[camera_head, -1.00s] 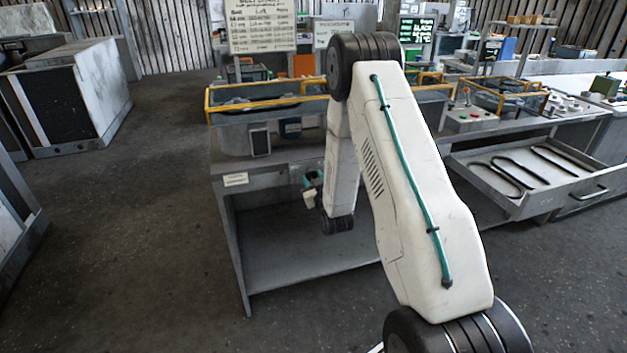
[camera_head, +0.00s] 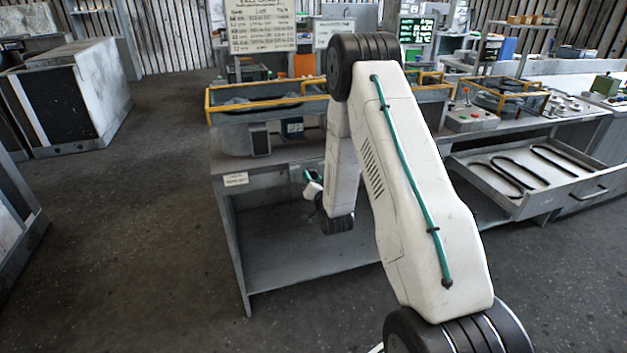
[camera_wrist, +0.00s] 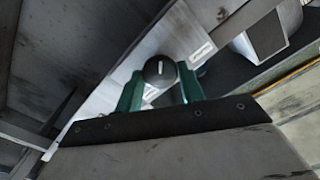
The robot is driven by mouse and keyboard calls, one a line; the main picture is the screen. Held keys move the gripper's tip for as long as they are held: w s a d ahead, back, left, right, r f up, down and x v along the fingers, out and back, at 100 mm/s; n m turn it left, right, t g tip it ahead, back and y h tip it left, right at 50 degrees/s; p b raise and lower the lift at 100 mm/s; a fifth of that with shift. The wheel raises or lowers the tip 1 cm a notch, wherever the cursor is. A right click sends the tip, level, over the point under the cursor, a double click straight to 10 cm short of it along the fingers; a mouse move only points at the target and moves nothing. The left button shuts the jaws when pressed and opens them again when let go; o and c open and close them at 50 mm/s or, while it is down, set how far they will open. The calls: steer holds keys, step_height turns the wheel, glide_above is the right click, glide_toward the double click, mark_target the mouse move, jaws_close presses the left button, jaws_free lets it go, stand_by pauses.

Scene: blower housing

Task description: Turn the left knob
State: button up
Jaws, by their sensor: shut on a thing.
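In the wrist view a dark round knob (camera_wrist: 159,70) with a white mark line sits on a pale panel (camera_wrist: 115,88). My gripper (camera_wrist: 160,84) has its two green fingers on either side of the knob and is shut on it. The mark line stands nearly upright in that picture. In the head view my gripper (camera_head: 308,180) is small at the front of the workbench (camera_head: 240,215), partly behind my arm. The knob cannot be made out there. No second knob shows in the wrist view.
A labelled plate (camera_head: 236,179) is on the bench's front edge. An open drawer (camera_head: 525,180) with dark bent bars juts out at the right.

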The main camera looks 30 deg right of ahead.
steer(key=shift+m, duration=1.2)
steer(key=o, duration=1)
steer(key=shift+c, duration=0.2)
steer(key=v, duration=0.8)
steer(key=shift+w+d, duration=0.1)
